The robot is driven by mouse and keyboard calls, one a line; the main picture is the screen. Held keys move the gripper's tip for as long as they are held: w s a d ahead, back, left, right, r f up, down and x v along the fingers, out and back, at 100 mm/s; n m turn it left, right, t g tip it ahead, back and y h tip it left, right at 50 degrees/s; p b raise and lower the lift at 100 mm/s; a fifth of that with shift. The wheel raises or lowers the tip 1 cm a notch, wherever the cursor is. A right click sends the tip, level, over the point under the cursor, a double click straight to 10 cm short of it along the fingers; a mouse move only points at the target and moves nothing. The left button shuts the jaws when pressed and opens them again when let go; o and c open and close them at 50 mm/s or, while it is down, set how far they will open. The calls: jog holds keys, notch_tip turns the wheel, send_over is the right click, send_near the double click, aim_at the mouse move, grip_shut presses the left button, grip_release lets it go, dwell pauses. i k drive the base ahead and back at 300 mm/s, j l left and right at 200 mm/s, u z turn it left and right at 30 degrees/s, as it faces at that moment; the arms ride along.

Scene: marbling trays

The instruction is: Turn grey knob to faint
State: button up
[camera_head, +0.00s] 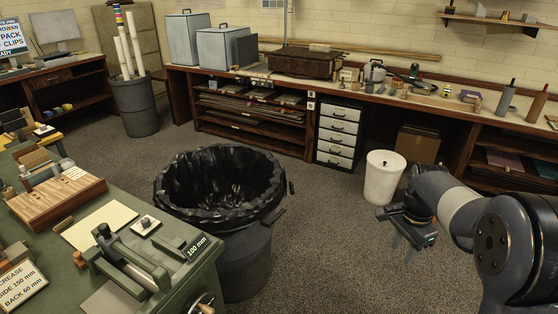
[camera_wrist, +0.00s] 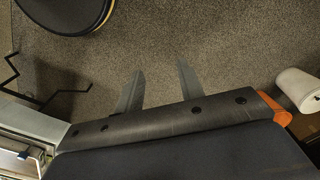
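My gripper (camera_head: 411,238) hangs over the carpet at the right in the head view, in front of the white bin. In the wrist view my gripper (camera_wrist: 160,66) shows two grey fingers apart, with nothing between them but carpet beyond. A small dark knob (camera_head: 146,222) sits on a pale square plate on the green bench at the left, far from my gripper. I cannot tell whether it is the grey knob, and no "faint" mark is readable. The small things on the back bench are too small to make out a knob.
The green bench (camera_head: 184,272) carries a clamp-like tool and boards. A black-lined bin (camera_head: 240,262) stands beside it. A white bin (camera_head: 383,180) stands near my arm. A long wooden bench (camera_head: 350,94) with drawers and shelves runs along the back wall.

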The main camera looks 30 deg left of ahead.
aim_at(145, 222)
jog(key=i+j+u, duration=0.1)
jog(key=i+u, duration=0.2)
jog(key=u, duration=0.15)
jog(key=i+u, duration=0.6)
jog(key=u, duration=0.25)
jog(key=i+l+u, duration=0.25)
jog(key=u, duration=0.15)
jog(key=i+u, duration=0.6)
jog(key=u, duration=0.2)
jog(key=i+l+u, duration=0.2)
jog(key=u, duration=0.2)
jog(key=i+l, duration=0.05)
jog(key=i, duration=0.05)
